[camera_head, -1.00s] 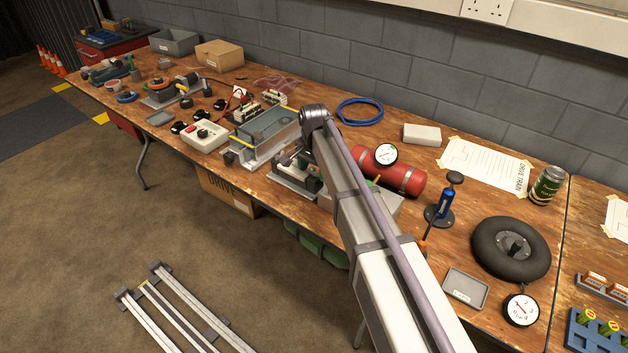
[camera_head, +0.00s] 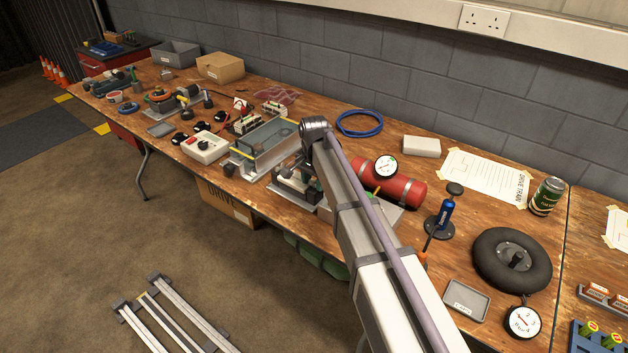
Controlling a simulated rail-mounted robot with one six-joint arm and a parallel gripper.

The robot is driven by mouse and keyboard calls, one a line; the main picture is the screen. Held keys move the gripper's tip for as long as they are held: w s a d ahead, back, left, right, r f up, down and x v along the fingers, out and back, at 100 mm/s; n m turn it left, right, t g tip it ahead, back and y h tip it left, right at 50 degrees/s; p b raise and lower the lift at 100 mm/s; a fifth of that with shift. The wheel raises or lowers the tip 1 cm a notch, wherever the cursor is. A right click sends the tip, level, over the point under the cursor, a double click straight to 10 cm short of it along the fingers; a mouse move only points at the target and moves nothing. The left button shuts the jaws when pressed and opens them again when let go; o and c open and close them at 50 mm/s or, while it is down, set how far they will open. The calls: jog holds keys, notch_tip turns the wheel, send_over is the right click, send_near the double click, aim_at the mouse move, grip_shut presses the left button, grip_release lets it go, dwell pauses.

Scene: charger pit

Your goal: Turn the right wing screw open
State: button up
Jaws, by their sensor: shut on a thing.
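My arm's raised elbow (camera_head: 315,130) and upper link stand in front of the middle of the bench, and the rest of the arm is hidden behind them. I cannot make out my gripper or its fingertips. Left of the arm, a clear-walled box with yellow strips (camera_head: 265,142) sits on a grey base. Beside it, a small grey fixture with dark and green parts (camera_head: 290,190) is partly covered by my arm. I cannot make out the right wing screw in this view.
A red cylinder (camera_head: 405,190) with a gauge (camera_head: 386,166) lies right of my arm. A blue pump (camera_head: 446,214), a black tyre (camera_head: 490,268) and a grey tray (camera_head: 466,299) stand further right. A white control box (camera_head: 204,147) is left. Bare wood lies near the blue cable coil (camera_head: 359,123).

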jog(key=shift+n, duration=0.3)
jog(key=n, duration=0.3)
jog(key=shift+n, duration=0.4)
jog(key=n, duration=0.4)
jog(key=shift+n, duration=0.3)
jog(key=n, duration=0.8)
jog(key=shift+n, duration=0.3)
jog(key=o, duration=0.9)
